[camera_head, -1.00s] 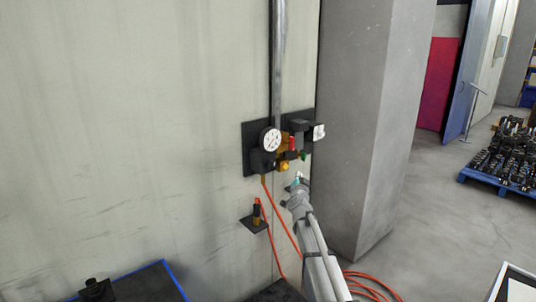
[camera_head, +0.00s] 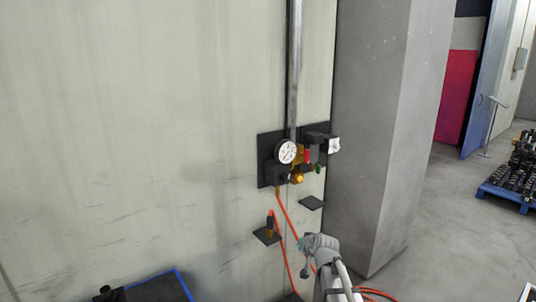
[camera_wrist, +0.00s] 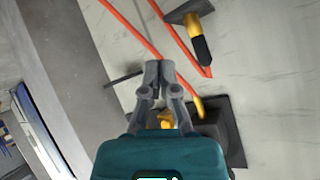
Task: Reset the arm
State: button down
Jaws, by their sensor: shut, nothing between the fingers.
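My gripper (camera_wrist: 158,72) is shut and empty in the wrist view, with its fingertips together. In the head view my gripper (camera_head: 304,243) is small, at lower middle right, in front of the wall and below the panel with the gauge. It appears apart from the fittings there. My arm comes up from the bottom edge, bent at the wrist.
A black panel (camera_head: 268,177) with a white gauge (camera_head: 286,152) and valves hangs on the wall. Two small black shelves sit below; the left shelf (camera_head: 264,238) holds an orange-and-black fitting (camera_head: 270,221). Orange hoses hang nearby. A concrete pillar (camera_head: 375,130) stands right.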

jog(key=s+d+f+g+h, duration=0.1)
jog(key=s+d+f+g, duration=0.1)
jog(key=s, duration=0.6)
jog(key=s+d+f+g+h, duration=0.1)
jog(key=s+d+f+g, duration=0.1)
jog(key=s, duration=0.7)
jog(key=s+d+f+g+h, duration=0.1)
jog(key=s+d+f+g, duration=0.1)
jog(key=s+g, duration=0.4)
jog(key=s+f, duration=0.1)
jog(key=s, duration=0.2)
jog(key=shift+s+f+n+h, duration=0.25)
jog(key=shift+f+n+h, duration=0.05)
jog(key=shift+f+n, duration=0.1)
jog(key=shift+a, duration=0.1)
